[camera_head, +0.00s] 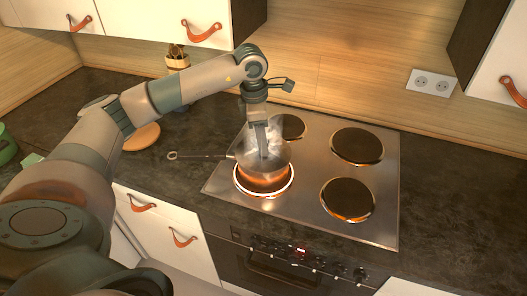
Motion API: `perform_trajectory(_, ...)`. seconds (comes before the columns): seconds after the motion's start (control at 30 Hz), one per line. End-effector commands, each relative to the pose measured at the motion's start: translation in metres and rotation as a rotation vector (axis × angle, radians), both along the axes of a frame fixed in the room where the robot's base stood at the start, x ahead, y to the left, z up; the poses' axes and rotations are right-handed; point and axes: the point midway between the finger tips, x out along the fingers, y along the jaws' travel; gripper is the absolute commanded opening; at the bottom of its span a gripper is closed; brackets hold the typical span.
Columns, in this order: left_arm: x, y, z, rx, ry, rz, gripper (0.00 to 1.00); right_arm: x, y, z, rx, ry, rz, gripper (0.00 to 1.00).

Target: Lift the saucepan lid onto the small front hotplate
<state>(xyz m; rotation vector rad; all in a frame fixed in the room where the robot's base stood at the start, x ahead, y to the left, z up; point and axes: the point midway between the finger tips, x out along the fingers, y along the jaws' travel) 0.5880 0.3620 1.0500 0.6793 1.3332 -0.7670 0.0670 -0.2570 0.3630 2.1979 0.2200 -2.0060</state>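The saucepan (248,168), with a long thin handle pointing left, is over the front left hotplate (264,192), which shows an orange glow and a pale ring. The clear saucepan lid (279,151) appears to be at the top of the pan. My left gripper (263,154) points down at the middle of the lid. Its fingers show edge-on and hide the lid's knob, so I cannot tell whether they are closed on it. The front right hotplate (347,199) is bare. My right gripper is not in view.
The back right hotplate (357,146) is bare; the back left hotplate (292,126) is partly hidden by my gripper. A round wooden board (142,136) and a utensil pot (177,62) are on the dark counter. A green pot (6,147) is at the left edge.

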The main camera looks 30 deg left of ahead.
Motion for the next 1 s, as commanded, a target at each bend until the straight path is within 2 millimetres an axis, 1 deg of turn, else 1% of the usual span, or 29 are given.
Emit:
perform_trajectory(0.03, 0.000, 0.000, 0.000, 0.000, 0.000, 0.000, 0.24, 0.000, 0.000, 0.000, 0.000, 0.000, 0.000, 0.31)
perform_trajectory(0.13, 0.000, 0.000, 0.000, 0.000, 0.000, 0.000, 0.01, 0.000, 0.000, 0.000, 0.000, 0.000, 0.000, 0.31)
perform_trajectory(0.43, 0.000, 0.000, 0.001, 0.000, -0.001, 0.000, 0.00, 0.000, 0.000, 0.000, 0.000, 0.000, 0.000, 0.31)
perform_trajectory(0.57, 0.001, 0.000, 0.005, 0.000, -0.002, 0.000, 0.00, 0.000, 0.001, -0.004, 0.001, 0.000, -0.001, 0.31)
perform_trajectory(0.67, 0.001, 0.000, 0.011, 0.000, -0.003, 0.001, 0.00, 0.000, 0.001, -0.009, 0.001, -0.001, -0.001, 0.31)
perform_trajectory(0.77, 0.001, 0.000, 0.021, 0.001, -0.004, 0.000, 0.00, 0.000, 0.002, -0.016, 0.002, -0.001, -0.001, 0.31)
perform_trajectory(0.9, 0.001, -0.002, 0.041, 0.000, -0.007, -0.001, 0.00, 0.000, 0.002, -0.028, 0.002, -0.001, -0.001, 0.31)
perform_trajectory(1.0, -0.003, -0.024, 0.051, -0.002, -0.006, -0.007, 0.00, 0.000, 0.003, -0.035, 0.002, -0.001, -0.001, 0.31)
